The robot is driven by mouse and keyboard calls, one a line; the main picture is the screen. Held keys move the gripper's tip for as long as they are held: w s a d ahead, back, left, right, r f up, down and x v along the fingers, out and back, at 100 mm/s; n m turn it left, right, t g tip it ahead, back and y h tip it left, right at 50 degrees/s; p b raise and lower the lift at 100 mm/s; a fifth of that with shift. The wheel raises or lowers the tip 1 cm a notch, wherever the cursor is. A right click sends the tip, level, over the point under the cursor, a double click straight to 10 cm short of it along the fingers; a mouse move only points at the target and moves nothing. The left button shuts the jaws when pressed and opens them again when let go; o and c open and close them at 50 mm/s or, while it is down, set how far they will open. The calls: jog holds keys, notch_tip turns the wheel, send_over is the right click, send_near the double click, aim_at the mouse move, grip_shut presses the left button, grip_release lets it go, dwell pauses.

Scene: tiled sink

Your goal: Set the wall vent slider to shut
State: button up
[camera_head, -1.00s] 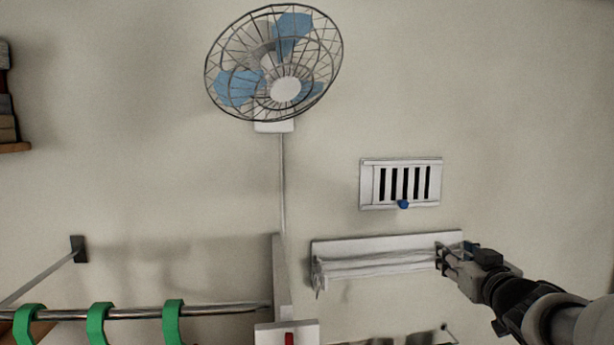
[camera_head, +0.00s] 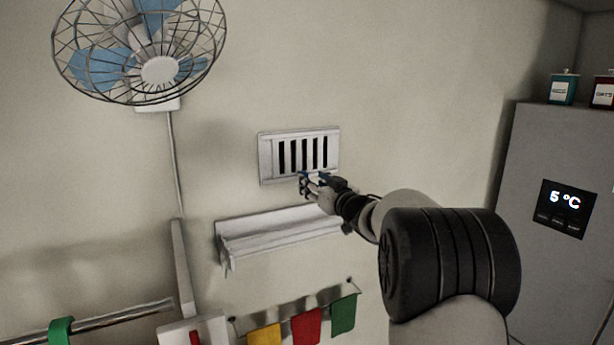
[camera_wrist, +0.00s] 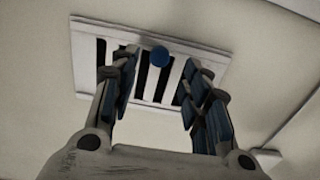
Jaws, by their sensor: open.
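The wall vent (camera_head: 299,155) is a white plate with several dark open slots. It also fills the upper part of the wrist view (camera_wrist: 84,58). Its blue slider knob (camera_wrist: 160,56) shows in the wrist view between and beyond my fingertips; in the head view my gripper hides it. My gripper (camera_head: 312,184) is at the vent's lower edge. In the wrist view my gripper (camera_wrist: 160,72) is open, with a finger on each side of the knob and a gap on both sides. I cannot tell how far the fingertips stand from the plate.
A white wall shelf (camera_head: 275,236) sits just below the vent and my gripper. A caged fan (camera_head: 160,72) is at the upper left. Coloured cloths (camera_head: 306,326) hang on a rail below. A grey fridge (camera_head: 555,200) stands at the right. The wall beside the vent is clear.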

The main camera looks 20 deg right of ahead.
jog(key=shift+w+p, duration=0.4)
jog(key=shift+w, duration=1.9)
jog(key=shift+c, duration=0.2)
grip_shut()
